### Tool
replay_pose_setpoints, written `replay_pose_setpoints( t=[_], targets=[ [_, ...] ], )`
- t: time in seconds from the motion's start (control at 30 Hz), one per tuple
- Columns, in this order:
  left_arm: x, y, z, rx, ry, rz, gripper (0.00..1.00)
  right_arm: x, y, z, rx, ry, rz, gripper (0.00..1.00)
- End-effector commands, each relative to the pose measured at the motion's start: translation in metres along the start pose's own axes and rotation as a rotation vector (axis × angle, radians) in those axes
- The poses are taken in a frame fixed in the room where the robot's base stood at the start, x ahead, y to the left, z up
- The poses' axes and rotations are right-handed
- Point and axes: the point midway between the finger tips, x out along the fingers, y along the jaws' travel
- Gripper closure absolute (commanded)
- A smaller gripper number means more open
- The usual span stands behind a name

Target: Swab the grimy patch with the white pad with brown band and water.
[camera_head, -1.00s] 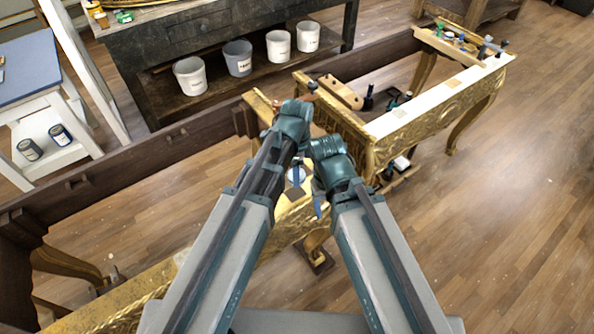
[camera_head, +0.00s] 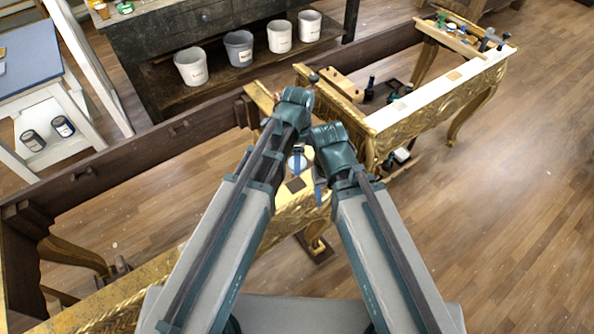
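The gilt console (camera_head: 330,204) runs diagonally below my arms. A small dark brown square (camera_head: 295,184) shows on its gilt top between my forearms; I cannot tell if this is the grimy patch. A small round white thing (camera_head: 296,163) lies just behind it, partly covered, and I cannot tell if it is the pad or a water dish. My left gripper (camera_head: 299,152) points down over the white thing. My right gripper (camera_head: 319,191) hangs just right of the brown square. Both sets of fingers are mostly hidden by my arms. No brown-banded pad can be made out.
A gilt frame section with a pale top (camera_head: 432,97) stands at the right, with small bottles and tools around it. A dark wooden rail (camera_head: 150,150) runs behind. Several buckets (camera_head: 239,48) stand on a dark bench shelf. The floor at right is clear.

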Motion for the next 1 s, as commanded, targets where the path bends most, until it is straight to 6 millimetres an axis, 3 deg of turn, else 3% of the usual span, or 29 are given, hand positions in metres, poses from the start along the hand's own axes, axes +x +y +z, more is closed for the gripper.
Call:
replay_pose_setpoints(
  t=[0.27, 0.53, 1.0],
  targets=[
    [0.002, 0.0, 0.0, 0.0, 0.0, 0.0, 0.8, 0.002, 0.0, 0.0, 0.0, 0.0, 0.0, 0.38],
    [0.017, 0.0, 0.0, 0.0, 0.0, 0.0, 0.8, 0.017, -0.002, -0.001, 0.0, 0.0, 0.0, 0.38],
    [0.015, 0.0, 0.0, 0.0, 0.0, 0.0, 0.8, 0.015, -0.002, -0.001, 0.0, 0.0, 0.0, 0.38]
  ],
)
